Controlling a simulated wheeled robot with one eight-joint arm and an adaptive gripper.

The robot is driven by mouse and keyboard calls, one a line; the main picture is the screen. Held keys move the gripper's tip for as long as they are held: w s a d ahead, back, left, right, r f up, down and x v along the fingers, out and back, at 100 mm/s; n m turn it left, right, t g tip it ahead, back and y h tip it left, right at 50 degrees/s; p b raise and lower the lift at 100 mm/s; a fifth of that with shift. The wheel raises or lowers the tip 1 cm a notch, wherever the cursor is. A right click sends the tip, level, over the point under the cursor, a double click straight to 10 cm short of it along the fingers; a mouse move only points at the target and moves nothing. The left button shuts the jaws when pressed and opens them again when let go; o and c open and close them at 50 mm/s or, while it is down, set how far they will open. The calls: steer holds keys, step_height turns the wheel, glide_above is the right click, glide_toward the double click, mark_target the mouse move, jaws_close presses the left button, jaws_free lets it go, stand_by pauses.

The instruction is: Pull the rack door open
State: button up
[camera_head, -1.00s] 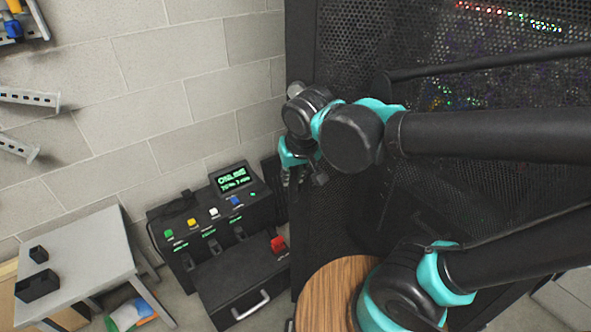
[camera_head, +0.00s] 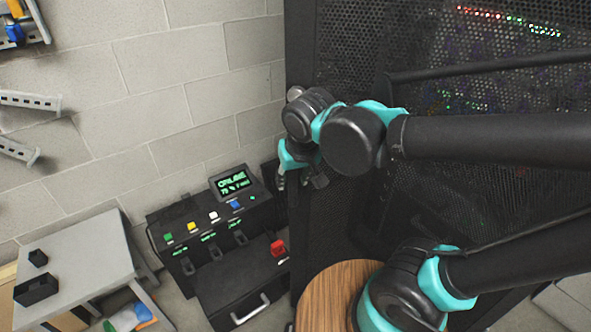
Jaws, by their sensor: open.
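The rack door (camera_head: 345,60) is a tall black perforated panel on the right, with rows of small coloured lights behind its mesh. It looks closed, but my arm covers much of it and I see no clear gap. My gripper (camera_head: 300,183) hangs below my wrist at the rack's left edge, its fingers pointing down. It is open, with nothing visible between the fingers. The door handle cannot be made out; it may be hidden behind my arm. I cannot tell whether the fingers touch the door.
A black console (camera_head: 213,222) with a green-lit screen, coloured buttons and a silver-handled drawer stands on the floor left of the rack. A grey table (camera_head: 85,255) with small black boxes is at the lower left. A block wall is behind.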

steer(key=v, duration=1.1)
steer(key=shift+r, duration=0.3)
steer(key=shift+s, duration=0.1)
